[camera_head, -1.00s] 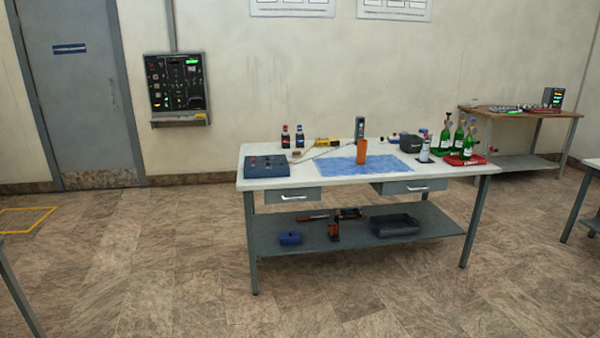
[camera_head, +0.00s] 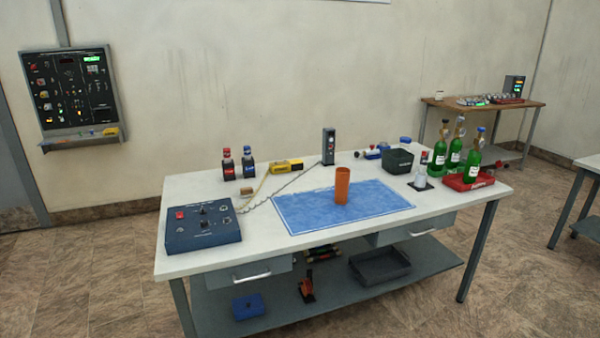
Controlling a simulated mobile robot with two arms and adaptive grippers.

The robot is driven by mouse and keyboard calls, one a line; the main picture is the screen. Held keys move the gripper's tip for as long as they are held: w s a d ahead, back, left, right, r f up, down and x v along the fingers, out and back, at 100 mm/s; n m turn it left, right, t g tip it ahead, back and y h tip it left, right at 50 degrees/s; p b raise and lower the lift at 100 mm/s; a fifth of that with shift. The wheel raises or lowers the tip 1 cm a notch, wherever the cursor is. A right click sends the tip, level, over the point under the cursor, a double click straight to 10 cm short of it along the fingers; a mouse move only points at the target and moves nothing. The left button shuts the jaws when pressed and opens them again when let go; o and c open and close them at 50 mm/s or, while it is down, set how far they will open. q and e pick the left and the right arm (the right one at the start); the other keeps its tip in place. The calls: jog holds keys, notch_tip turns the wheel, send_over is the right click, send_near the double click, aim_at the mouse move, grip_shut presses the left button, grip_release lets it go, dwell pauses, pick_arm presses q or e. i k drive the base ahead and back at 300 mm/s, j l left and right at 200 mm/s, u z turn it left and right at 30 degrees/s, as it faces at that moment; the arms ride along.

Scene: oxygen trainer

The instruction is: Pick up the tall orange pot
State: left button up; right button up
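The tall orange pot (camera_head: 342,186) stands upright on a blue mat (camera_head: 300,212) in the middle of the white-topped workbench (camera_head: 260,257). Nothing in front hides it. Neither of my grippers shows in the head view.
A blue control box (camera_head: 202,228) sits at the bench's left front. Behind are two dark bottles (camera_head: 228,164), a yellow tool (camera_head: 287,166) and a dark upright device (camera_head: 328,147). A dark bin (camera_head: 398,161) and green bottles (camera_head: 455,154) near a red tray (camera_head: 468,182) stand right. Floor shows before the bench.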

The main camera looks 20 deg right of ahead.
aim_at(342, 174)
jog(key=i+z, duration=0.1)
jog(key=i, duration=0.35)
jog(key=i+j+z, duration=0.1)
jog(key=i, duration=0.4)
jog(key=i+j+z, duration=0.1)
jog(key=i, duration=0.35)
jog(key=i+j+z, duration=0.15)
jog(key=i, duration=0.3)
